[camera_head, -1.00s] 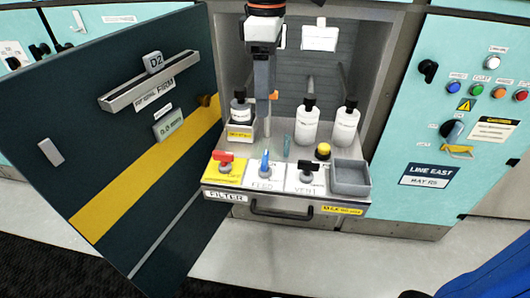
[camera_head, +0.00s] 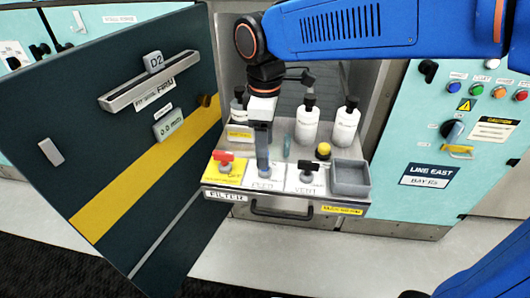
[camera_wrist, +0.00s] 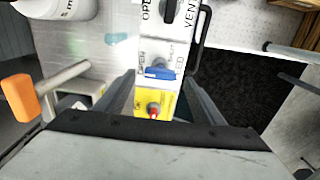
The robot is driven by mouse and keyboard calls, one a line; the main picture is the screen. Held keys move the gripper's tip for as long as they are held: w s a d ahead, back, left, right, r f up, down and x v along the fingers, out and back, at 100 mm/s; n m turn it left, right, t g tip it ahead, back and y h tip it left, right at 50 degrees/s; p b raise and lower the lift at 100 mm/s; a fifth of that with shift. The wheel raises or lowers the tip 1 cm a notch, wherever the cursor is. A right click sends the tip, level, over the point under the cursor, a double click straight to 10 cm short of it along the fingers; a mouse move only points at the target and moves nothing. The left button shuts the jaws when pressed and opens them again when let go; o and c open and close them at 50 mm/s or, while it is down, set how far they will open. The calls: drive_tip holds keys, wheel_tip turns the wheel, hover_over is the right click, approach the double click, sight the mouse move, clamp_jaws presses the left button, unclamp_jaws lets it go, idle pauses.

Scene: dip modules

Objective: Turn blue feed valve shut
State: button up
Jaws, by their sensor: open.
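The blue feed valve (camera_wrist: 160,73) sits on a white plate marked FEED (camera_head: 264,186) on the pulled-out shelf. In the wrist view its blue handle lies crosswise between my fingertips, with a gap on each side. My gripper (camera_head: 263,172) points down over this valve and hides most of its handle in the head view. It also shows in the wrist view (camera_wrist: 160,77), with its two fingers apart and nothing held. How far the tips are above the handle is hard to tell.
A red-handled valve (camera_head: 224,158) on a yellow plate stands left of the feed valve, a black VENT valve (camera_head: 307,170) right. A grey tray (camera_head: 351,190) is farther right. White bottles (camera_head: 308,124) stand behind. An open dark door (camera_head: 130,190) borders the left.

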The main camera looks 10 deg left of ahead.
drive_tip(key=shift+f, duration=1.35)
drive_tip(key=c, duration=1)
drive_tip(key=shift+c, duration=0.2)
